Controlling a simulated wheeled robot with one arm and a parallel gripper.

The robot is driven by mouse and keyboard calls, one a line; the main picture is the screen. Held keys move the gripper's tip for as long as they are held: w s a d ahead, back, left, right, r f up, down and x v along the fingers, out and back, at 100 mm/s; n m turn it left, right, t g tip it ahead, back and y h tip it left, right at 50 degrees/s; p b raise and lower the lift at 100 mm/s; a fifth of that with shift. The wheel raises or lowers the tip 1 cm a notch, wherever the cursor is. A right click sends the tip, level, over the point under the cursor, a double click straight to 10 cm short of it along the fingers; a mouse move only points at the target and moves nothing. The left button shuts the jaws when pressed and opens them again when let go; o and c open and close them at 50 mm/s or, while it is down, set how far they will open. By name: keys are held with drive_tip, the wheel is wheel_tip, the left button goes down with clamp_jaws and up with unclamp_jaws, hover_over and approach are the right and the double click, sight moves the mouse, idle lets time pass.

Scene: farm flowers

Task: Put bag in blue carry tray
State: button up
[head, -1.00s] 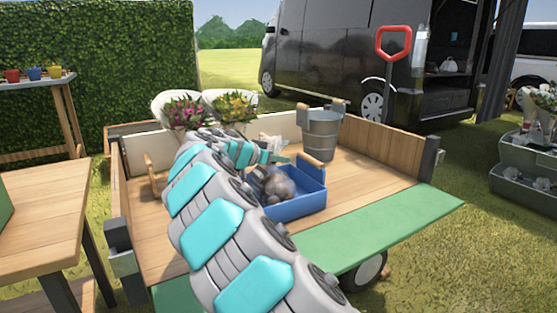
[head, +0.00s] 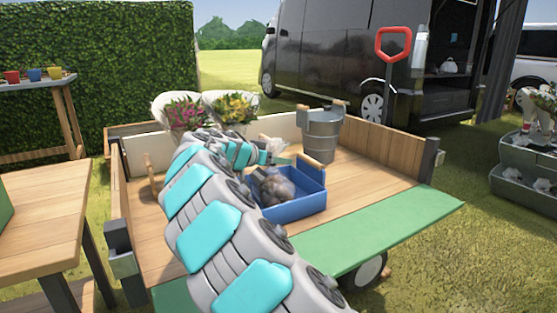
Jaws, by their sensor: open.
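The blue carry tray (head: 303,207) sits on the wooden bed of a cart, with a wooden handle bar showing at its far right side. A brownish, lumpy bag (head: 277,188) lies inside the tray, toward its left half. My arm reaches in from the bottom of the head view and hides the tray's left end. My gripper (head: 280,152) is open, just above and behind the bag, near the tray's far edge. It looks apart from the bag. Its fingers are small and partly hidden by my wrist.
A grey metal bucket (head: 322,135) stands behind the tray. Two wrapped bouquets, one pink (head: 184,113) and one yellow (head: 232,108), stand at the cart's back left. Wooden side boards (head: 388,150) edge the cart. The bed right of the tray is clear.

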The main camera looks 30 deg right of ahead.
drive_tip(key=v, duration=1.1)
drive_tip(key=shift+a, duration=0.15)
drive_tip(key=shift+s+r, duration=0.1)
drive_tip(key=shift+s, duration=0.05)
